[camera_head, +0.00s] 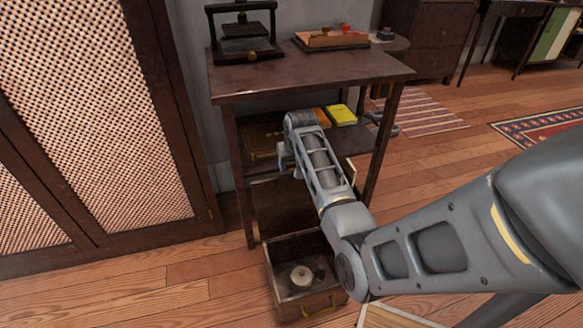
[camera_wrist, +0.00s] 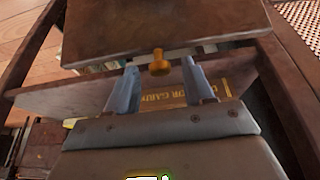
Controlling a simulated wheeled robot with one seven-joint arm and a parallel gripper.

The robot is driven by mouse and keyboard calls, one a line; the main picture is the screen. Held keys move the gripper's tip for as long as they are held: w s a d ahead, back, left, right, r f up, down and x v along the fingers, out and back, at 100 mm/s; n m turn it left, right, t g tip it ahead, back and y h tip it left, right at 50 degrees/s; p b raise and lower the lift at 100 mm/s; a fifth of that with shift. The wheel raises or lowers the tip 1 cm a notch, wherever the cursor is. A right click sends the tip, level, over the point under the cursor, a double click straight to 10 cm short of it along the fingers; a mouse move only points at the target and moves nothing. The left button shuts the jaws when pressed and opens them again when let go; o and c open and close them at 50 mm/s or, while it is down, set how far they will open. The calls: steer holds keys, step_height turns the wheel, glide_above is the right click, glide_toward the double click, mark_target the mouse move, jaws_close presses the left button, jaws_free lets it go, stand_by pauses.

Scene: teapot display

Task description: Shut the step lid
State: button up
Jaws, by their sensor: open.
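A dark wooden step box (camera_head: 277,290) stands open on the floor at the front of a shelf stand, with a brass handle on its front. A dark brown panel, which looks like its raised lid (camera_head: 285,207), stands up behind the opening. In the wrist view a brown panel (camera_wrist: 165,25), apparently the same lid, has a brass knob (camera_wrist: 159,62) at its edge. My gripper (camera_head: 284,170) is above the lid, partly hidden by my arm. In the wrist view its open fingers (camera_wrist: 160,75) are on either side of the knob; contact is not visible.
A pale round object (camera_head: 301,277) lies inside the box. The stand (camera_head: 310,77) holds a press (camera_head: 246,45) and a tray on top. A yellow book (camera_head: 341,115) and a brown book lie on the shelf. A lattice cabinet (camera_head: 95,90) is at left.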

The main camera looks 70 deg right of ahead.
steer(key=shift+d+f, duration=0.1)
steer(key=shift+f, duration=0.1)
jaws_close()
stand_by(0.4)
